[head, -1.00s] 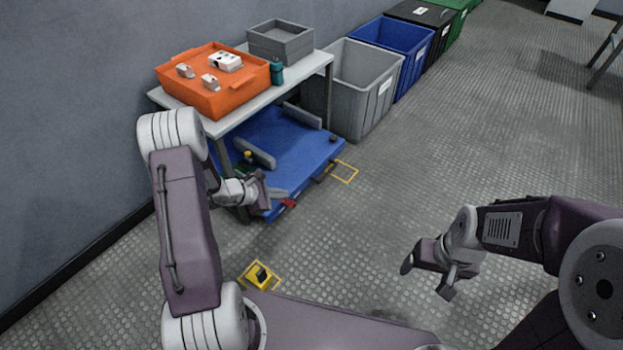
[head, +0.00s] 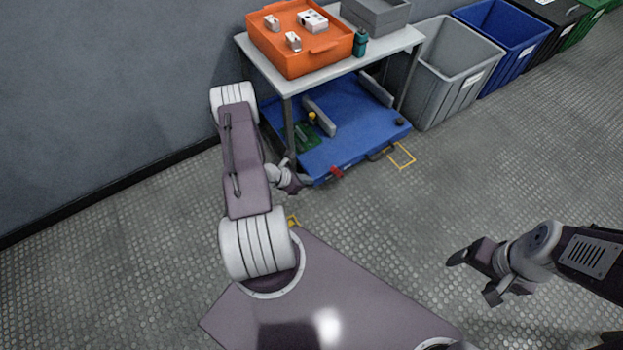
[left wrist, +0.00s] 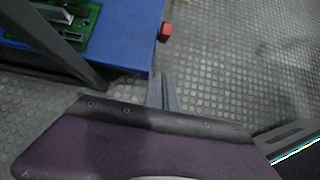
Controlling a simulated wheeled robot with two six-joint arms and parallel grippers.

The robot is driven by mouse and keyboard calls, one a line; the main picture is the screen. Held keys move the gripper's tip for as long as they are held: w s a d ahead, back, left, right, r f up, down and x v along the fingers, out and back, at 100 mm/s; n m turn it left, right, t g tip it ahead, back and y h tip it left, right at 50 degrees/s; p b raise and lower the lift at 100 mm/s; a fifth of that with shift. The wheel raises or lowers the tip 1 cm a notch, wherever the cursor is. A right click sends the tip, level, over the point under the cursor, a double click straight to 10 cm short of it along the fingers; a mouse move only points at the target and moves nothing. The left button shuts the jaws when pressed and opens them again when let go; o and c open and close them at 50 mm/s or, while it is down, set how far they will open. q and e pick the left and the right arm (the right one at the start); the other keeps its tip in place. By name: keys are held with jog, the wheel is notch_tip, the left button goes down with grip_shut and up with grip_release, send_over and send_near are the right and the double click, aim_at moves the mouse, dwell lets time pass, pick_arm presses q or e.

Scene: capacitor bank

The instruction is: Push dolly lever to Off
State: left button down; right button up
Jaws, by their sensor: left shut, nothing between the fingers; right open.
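The blue dolly (head: 350,125) stands under the table. A small red lever (head: 337,171) sticks out from its front edge; it also shows in the left wrist view (left wrist: 165,32) as a red end at the blue deck's edge. I cannot read any Off marking. My left gripper (head: 306,182) is shut and empty, low beside the dolly's front corner, left of the lever. In the left wrist view its closed fingers (left wrist: 162,92) point towards the lever, with a visible gap between. My right gripper (head: 468,276) is open and empty over the floor at right.
The table (head: 290,82) carries an orange tray (head: 300,55) and a grey bin; its front leg (head: 289,125) stands close to my left gripper. A green circuit board (left wrist: 75,22) lies on the dolly. A grey tub (head: 450,85) stands to the right. Floor in front is clear.

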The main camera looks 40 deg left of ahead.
aim_at(337, 172)
pick_arm(q)
jog(key=b+x, duration=0.5)
jog(key=x, duration=0.3)
jog(key=w+r, duration=0.1)
jog(key=w+d+r+b, duration=0.1)
jog(key=shift+w+d+r, duration=0.1)
jog(key=shift+w+r, duration=0.1)
jog(key=shift+w, duration=0.2)
